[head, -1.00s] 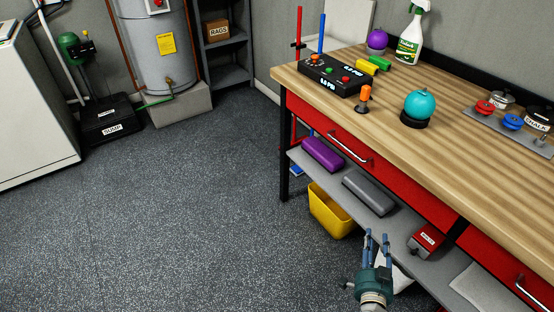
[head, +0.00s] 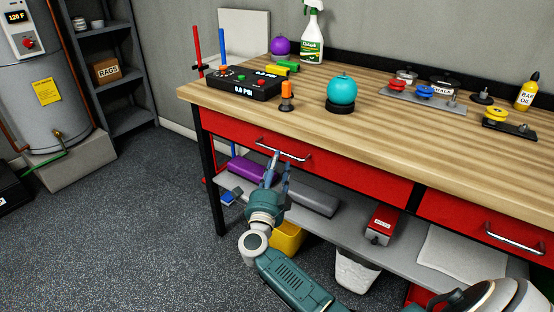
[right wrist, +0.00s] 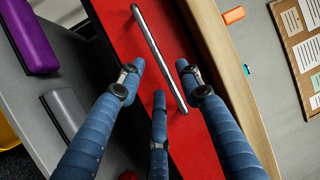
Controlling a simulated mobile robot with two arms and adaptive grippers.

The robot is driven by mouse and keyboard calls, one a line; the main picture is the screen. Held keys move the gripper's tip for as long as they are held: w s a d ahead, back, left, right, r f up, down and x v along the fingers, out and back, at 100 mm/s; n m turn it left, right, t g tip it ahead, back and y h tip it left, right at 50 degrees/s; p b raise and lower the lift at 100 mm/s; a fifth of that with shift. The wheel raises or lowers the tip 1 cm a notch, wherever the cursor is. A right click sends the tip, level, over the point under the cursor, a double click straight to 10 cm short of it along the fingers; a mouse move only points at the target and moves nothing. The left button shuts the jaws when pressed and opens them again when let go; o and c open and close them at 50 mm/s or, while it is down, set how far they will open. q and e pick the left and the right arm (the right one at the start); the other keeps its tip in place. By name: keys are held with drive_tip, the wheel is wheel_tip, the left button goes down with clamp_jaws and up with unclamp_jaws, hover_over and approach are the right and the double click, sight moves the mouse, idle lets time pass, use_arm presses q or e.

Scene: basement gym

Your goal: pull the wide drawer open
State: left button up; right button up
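The wide red drawer (head: 350,172) is under the left part of the wooden bench top and looks shut, its front flush with the bench. Its silver bar handle (head: 283,150) also shows in the right wrist view (right wrist: 158,55), crossing the red front at a slant. My right gripper (head: 279,163) is at the handle. In the right wrist view its blue fingers (right wrist: 160,68) are spread, with the handle between the two outer fingertips in the picture. I see no finger closed on the bar. My left gripper is out of view.
A second red drawer (head: 480,222) is to the right. The lower shelf (head: 338,222) holds a purple block (head: 246,167), a grey block (head: 308,196) and a red box (head: 381,225). A yellow bin (head: 288,239) stands below.

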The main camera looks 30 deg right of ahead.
drive_tip(key=x, duration=0.3)
drive_tip(key=shift+w+d+r, duration=0.1)
drive_tip(key=shift+w+d, duration=0.1)
clamp_jaws()
